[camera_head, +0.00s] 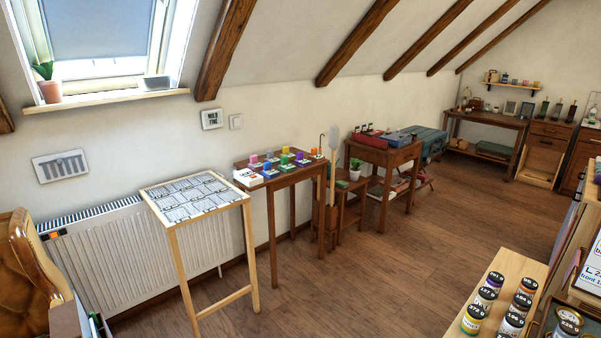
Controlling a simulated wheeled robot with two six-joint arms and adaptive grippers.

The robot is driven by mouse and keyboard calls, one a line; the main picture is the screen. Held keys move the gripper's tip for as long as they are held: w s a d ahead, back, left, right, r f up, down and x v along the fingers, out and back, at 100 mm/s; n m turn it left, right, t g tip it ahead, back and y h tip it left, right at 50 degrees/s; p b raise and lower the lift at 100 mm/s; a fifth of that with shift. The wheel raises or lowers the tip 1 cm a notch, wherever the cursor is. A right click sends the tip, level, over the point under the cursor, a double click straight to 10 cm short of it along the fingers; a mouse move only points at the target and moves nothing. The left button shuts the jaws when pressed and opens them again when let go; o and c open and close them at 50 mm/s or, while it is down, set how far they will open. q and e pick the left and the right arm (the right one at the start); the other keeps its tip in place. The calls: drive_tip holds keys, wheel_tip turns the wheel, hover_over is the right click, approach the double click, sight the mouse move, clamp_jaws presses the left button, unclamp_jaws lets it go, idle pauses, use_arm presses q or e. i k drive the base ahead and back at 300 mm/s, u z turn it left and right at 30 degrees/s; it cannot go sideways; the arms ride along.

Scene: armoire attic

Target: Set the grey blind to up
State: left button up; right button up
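The grey blind (98,28) hangs in the skylight window at the upper left. It covers the upper part of the glass, and bright bare glass (100,68) shows below its lower edge. The top of the blind is cut off by the picture edge. Neither of my grippers is in view.
A potted plant (47,84) stands on the sill (110,99). Below are a white radiator (120,255), a light wooden stand (195,198) and a brown armchair (30,265). Jars (476,318) stand on a shelf at the lower right. The middle floor (370,270) is clear.

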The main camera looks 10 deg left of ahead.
sight(79, 61)
drive_tip(key=u, duration=0.05)
drive_tip(key=i, duration=1.65)
drive_tip(key=u, duration=0.9)
drive_tip(key=i, duration=0.9)
drive_tip(key=u, duration=0.95)
